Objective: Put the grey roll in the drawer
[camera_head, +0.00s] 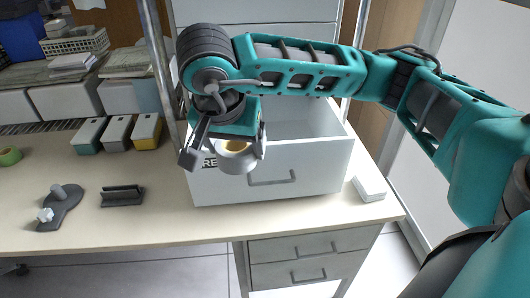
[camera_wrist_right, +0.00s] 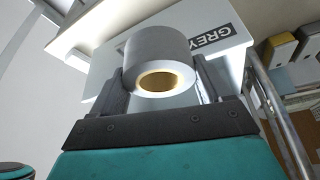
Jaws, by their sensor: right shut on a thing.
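The grey roll (camera_head: 236,161) is held between the fingers of my right gripper (camera_head: 222,158), in front of the open drawer's front panel. In the right wrist view the roll (camera_wrist_right: 160,52) sits between the two fingers of my right gripper (camera_wrist_right: 162,85), its yellowish core facing the camera. The white drawer (camera_head: 320,165) stands pulled out on the table, and part of its inside shows behind my arm. Its front carries a handle and a label, which reads "GREY" in the right wrist view; the roll and gripper partly cover it in the head view. My left gripper is not seen.
A green roll (camera_head: 9,156) lies at the table's left edge. A grey holder (camera_head: 122,196) and a dark stand (camera_head: 61,205) are on the left table. Several coloured-front boxes (camera_head: 117,133) stand behind. A white block (camera_head: 369,188) lies right of the drawer. The table front centre is clear.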

